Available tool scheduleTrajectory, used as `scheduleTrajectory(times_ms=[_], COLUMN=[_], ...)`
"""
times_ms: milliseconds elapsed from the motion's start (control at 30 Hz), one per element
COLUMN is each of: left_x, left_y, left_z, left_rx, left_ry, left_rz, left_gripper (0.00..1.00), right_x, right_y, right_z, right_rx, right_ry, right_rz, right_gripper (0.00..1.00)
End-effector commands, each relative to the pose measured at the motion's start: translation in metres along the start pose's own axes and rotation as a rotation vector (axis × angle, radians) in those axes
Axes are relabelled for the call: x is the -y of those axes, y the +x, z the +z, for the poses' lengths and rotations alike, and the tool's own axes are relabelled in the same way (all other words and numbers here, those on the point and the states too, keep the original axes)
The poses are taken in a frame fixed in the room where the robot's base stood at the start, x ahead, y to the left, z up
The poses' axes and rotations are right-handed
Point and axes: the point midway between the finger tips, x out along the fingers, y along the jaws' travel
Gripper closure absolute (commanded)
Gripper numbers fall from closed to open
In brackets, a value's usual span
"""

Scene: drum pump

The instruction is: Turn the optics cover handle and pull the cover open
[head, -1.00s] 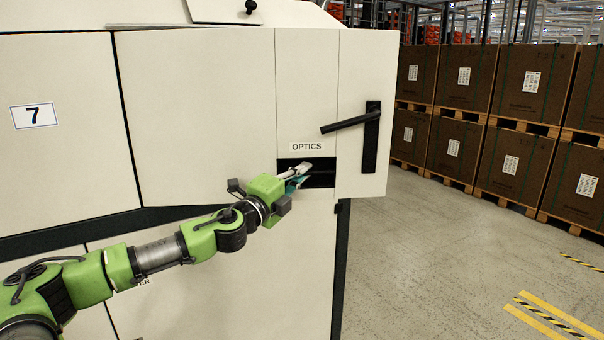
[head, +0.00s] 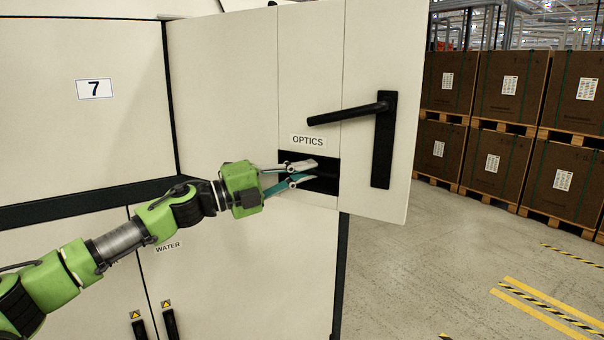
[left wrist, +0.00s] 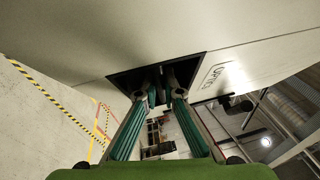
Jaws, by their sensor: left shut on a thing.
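The off-white optics cover (head: 225,95) carries an OPTICS label (head: 308,141). It stands out at an angle from the cabinet, its right edge nearer to me. A black lever handle (head: 383,140) is on its right part, the lever pointing left and slightly down. Below the label is a dark recess (head: 325,174). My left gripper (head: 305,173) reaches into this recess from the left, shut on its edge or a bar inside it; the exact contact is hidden. The left wrist view shows both fingers (left wrist: 165,90) inside the dark opening. My right gripper is out of view.
The lower cabinet doors (head: 240,270), marked WATER, are below my left arm. Panel 7 (head: 120,100) is left of the cover. Stacked brown boxes (head: 505,85) on pallets stand behind at right. The floor (head: 450,270) right of the cabinet is clear, with striped markings.

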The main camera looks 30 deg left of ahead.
Motion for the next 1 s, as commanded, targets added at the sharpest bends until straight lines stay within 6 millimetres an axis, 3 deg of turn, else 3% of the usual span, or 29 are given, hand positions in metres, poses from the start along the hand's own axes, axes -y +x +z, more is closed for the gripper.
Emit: scheduleTrajectory(times_ms=[33,133,300,433,800,1000], left_x=[-0.001,0.003,0.010,0.015,0.025,0.027], left_y=[-0.009,-0.026,-0.053,-0.070,-0.092,-0.094], left_z=[-0.004,-0.016,-0.034,-0.043,-0.054,-0.054], left_rx=[-0.024,-0.084,-0.173,-0.225,-0.295,-0.300], left_ry=[0.004,-0.002,-0.016,-0.024,-0.038,-0.039], left_rz=[-0.014,-0.022,-0.032,-0.038,-0.046,-0.047], left_gripper=[1.00,1.00,1.00,1.00,1.00,1.00], right_x=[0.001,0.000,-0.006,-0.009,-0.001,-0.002], right_y=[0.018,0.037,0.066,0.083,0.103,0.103], right_z=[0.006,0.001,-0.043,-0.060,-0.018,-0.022], right_rx=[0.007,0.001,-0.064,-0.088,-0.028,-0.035], right_ry=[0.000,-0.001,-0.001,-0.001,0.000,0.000], right_rz=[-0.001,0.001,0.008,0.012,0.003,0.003], right_gripper=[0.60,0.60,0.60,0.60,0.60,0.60])
